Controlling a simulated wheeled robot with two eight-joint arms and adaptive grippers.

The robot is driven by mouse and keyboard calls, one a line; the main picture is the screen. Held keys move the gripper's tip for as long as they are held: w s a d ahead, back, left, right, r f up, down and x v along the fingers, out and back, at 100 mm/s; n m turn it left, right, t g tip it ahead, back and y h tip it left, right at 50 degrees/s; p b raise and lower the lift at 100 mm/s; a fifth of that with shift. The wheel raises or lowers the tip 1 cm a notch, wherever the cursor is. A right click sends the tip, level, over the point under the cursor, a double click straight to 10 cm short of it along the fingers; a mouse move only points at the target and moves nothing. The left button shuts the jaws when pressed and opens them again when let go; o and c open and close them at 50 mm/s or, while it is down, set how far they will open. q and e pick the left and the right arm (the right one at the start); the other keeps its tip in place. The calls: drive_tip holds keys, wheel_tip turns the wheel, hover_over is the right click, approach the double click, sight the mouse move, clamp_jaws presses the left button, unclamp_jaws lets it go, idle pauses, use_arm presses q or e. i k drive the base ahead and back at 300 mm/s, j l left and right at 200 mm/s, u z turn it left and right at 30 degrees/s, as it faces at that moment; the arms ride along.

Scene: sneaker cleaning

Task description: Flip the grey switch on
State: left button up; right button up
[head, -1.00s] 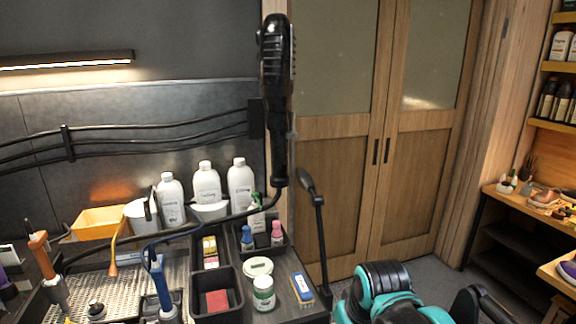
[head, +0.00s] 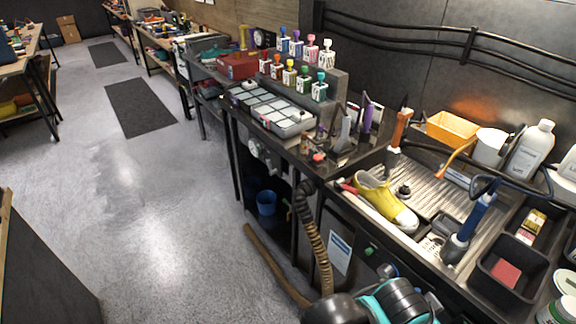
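I cannot clearly make out a grey switch in the head view. Round grey fittings (head: 256,150) sit on the front of the workbench below the paint tray, too small to tell whether one is a switch. Neither gripper's fingers show. Teal and black arm links of mine fill the bottom edge, in front of the lower part of the bench.
A yellow sneaker (head: 378,196) lies at the left of the sink tray (head: 438,196). A ribbed hose (head: 314,232) hangs down the bench front. A blue bucket (head: 267,203) stands underneath. The grey floor (head: 160,220) at left is open, with dark mats (head: 140,107) farther off.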

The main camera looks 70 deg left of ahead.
sight(271, 172)
drive_tip(key=u, duration=2.5)
drive_tip(key=i+j+u, duration=0.35)
drive_tip(key=i, duration=0.3)
